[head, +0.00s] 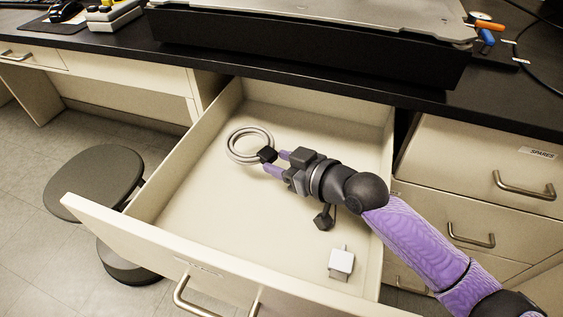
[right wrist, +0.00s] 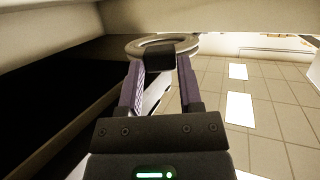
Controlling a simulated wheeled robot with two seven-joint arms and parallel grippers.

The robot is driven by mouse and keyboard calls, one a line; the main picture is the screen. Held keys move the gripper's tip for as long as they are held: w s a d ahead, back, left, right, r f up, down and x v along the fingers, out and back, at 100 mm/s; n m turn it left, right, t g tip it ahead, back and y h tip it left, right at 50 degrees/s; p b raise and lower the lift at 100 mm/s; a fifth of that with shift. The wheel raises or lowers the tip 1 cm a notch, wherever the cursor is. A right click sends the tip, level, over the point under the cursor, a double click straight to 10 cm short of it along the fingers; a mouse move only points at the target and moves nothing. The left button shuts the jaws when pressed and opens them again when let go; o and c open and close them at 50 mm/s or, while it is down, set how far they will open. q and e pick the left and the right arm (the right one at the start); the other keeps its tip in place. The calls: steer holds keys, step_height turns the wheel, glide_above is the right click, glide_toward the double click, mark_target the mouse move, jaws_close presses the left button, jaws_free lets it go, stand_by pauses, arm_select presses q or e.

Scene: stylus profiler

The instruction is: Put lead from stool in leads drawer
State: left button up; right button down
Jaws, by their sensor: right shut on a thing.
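The lead is a pale grey coiled ring (head: 249,144) with a black block (head: 267,155) on it. My right gripper (head: 271,163) is shut on the black block, and the coil sticks out past the fingertips. Both are over the inside of the open drawer (head: 190,190), toward its back left. I cannot tell whether the coil touches the drawer floor. In the right wrist view the coil (right wrist: 163,45) shows beyond the black block (right wrist: 160,58) between the purple fingers. The stool (head: 95,182) stands left of the drawer with a bare seat. My left gripper is not in view.
A small white block (head: 341,262) lies in the drawer's front right. The drawer walls surround my right gripper. The dark worktop (head: 300,75) with a large instrument (head: 310,20) lies behind. Closed drawers, one marked SPARES (head: 538,153), are at the right.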

steer(key=shift+c, duration=1.7)
jaws_free()
steer(key=shift+s+f+g, duration=0.25)
steer(key=shift+f+g, duration=0.05)
steer(key=shift+f, duration=0.55)
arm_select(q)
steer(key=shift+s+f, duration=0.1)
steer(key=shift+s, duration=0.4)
arm_select(e)
steer(key=shift+o, duration=0.4)
steer(key=shift+r, duration=0.25)
steer(key=shift+d+r+p, duration=0.15)
steer(key=shift+r+p, duration=0.4)
steer(key=shift+p, duration=0.2)
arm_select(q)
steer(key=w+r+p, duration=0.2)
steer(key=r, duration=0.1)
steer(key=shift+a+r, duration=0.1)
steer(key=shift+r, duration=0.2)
arm_select(e)
steer(key=v, duration=0.7)
steer(key=shift+r, duration=0.1)
